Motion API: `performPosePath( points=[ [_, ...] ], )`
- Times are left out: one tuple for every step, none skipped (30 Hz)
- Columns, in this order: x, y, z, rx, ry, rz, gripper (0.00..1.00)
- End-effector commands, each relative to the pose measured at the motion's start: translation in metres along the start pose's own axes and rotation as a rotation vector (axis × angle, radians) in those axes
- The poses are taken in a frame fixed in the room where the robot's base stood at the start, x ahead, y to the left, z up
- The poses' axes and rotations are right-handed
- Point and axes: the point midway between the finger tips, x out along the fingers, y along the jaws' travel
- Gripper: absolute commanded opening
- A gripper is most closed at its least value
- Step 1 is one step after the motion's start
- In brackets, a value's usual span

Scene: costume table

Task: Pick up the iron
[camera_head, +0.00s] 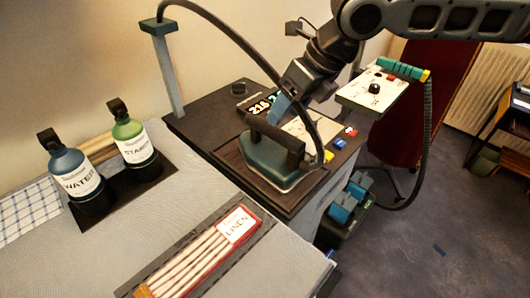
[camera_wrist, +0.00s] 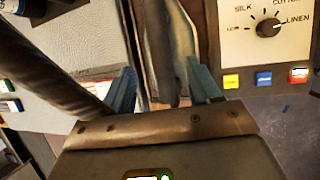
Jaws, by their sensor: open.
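The iron (camera_head: 268,163) has a dark green body and a dark bar handle. It rests on the dark stand (camera_head: 225,155) at the end of the ironing table, with a thick black hose (camera_head: 243,43) arching over it. My gripper (camera_head: 279,110) is open and sits just above and behind the handle in the head view. In the wrist view my gripper (camera_wrist: 164,86) shows two blue fingers spread apart, with a dark upright part of the iron (camera_wrist: 158,45) between them. I cannot tell whether the fingers touch it.
A control panel with a dial (camera_wrist: 269,27) and coloured buttons lies beside the iron. A water bottle (camera_head: 76,181) and a starch bottle (camera_head: 133,139) stand at the left. A linen box (camera_head: 205,252) lies in front. A white control box (camera_head: 372,92) is at the right.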

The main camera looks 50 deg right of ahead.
Motion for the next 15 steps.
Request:
performPosePath(
  points=[
    [0.003, -0.002, -0.001, -0.001, 0.004, -0.003, 0.62],
    [0.005, -0.002, -0.001, -0.001, 0.005, -0.003, 0.62],
    [0.009, -0.001, -0.001, -0.001, 0.006, -0.002, 0.62],
    [0.013, -0.001, -0.001, 0.0, 0.006, -0.002, 0.62],
    [0.016, -0.001, -0.001, 0.0, 0.005, -0.002, 0.62],
    [0.02, -0.001, -0.001, 0.0, 0.003, -0.001, 0.62],
    [0.023, -0.001, -0.001, 0.0, 0.003, 0.0, 0.62],
    [0.025, -0.001, -0.001, 0.0, 0.004, 0.0, 0.62],
    [0.029, -0.001, -0.001, 0.0, 0.003, -0.001, 0.62],
    [0.032, -0.001, -0.001, 0.0, 0.003, -0.001, 0.62],
    [0.035, -0.001, -0.001, 0.001, 0.004, -0.001, 0.62],
    [0.041, 0.0, -0.001, 0.0, 0.004, 0.0, 0.62],
    [0.046, 0.0, -0.001, 0.001, 0.004, 0.0, 0.62],
    [0.05, 0.0, -0.001, 0.002, 0.004, 0.001, 0.62],
    [0.056, 0.0, -0.001, 0.001, 0.003, 0.0, 0.62]
  ],
)
